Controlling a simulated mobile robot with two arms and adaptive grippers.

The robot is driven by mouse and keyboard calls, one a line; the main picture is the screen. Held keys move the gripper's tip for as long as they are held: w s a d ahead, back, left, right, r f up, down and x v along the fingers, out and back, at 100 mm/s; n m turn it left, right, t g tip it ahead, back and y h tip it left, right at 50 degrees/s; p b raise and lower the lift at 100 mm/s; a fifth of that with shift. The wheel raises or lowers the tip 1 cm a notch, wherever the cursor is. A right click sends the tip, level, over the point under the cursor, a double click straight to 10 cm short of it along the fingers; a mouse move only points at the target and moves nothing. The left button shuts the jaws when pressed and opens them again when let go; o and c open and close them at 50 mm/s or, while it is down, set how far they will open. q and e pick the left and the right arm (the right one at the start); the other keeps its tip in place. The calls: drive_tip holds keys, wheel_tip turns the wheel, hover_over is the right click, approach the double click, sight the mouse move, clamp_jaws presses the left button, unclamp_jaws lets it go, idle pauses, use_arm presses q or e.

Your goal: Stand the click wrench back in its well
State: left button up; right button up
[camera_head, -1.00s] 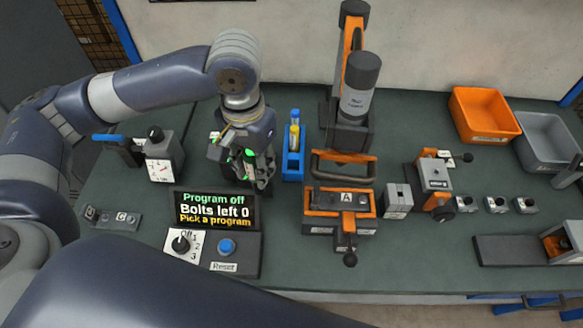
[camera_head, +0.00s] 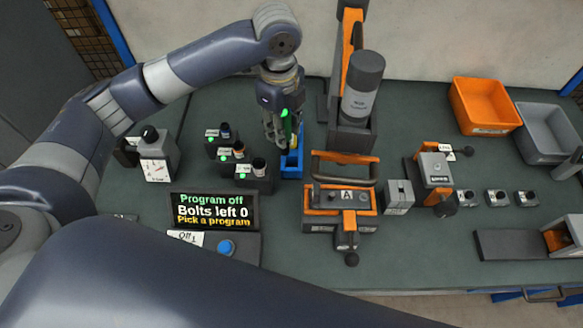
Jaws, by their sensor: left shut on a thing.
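Several dark wells stand behind the display. The three in clear view, back (camera_head: 217,146), middle (camera_head: 231,164) and front (camera_head: 255,180), carry white labels and green lights. Each has an upright dark-topped tool in it; I cannot tell which one is the click wrench. My left gripper (camera_head: 285,142) points down right of the wells, over the blue holder (camera_head: 291,172). It is shut on a slim thing mostly hidden by its fingers; a thin green strip shows there. My right gripper is out of view.
Orange (camera_head: 484,105) and grey bins (camera_head: 548,132) lie farther right.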

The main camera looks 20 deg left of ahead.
use_arm(q)
drive_tip(key=m, duration=0.2)
drive_tip(key=w+m, duration=0.1)
drive_tip(key=shift+w+d+f+m, duration=0.1)
drive_tip(key=shift+d+f+m, duration=0.2)
drive_tip(key=m, duration=0.1)
drive_tip(key=w+m, duration=0.1)
drive_tip(key=shift+d+f+m, duration=0.15)
drive_tip(key=shift+f+m, duration=0.2)
drive_tip(key=shift+m, duration=0.05)
drive_tip(key=f, duration=0.3)
drive_tip(key=f+m+p, duration=0.1)
drive_tip(key=f, duration=0.2)
drive_tip(key=f+m+p, duration=0.1)
drive_tip(key=f, duration=0.3)
drive_tip(key=shift+w+d+f, duration=0.1)
drive_tip(key=shift+w, duration=0.2)
drive_tip(key=shift+f, duration=0.15)
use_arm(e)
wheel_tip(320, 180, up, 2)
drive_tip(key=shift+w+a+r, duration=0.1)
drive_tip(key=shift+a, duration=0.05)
use_arm(q)
drive_tip(key=shift+f, duration=0.1)
drive_tip(key=o, duration=1.1)
drive_tip(key=shift+c, duration=0.2)
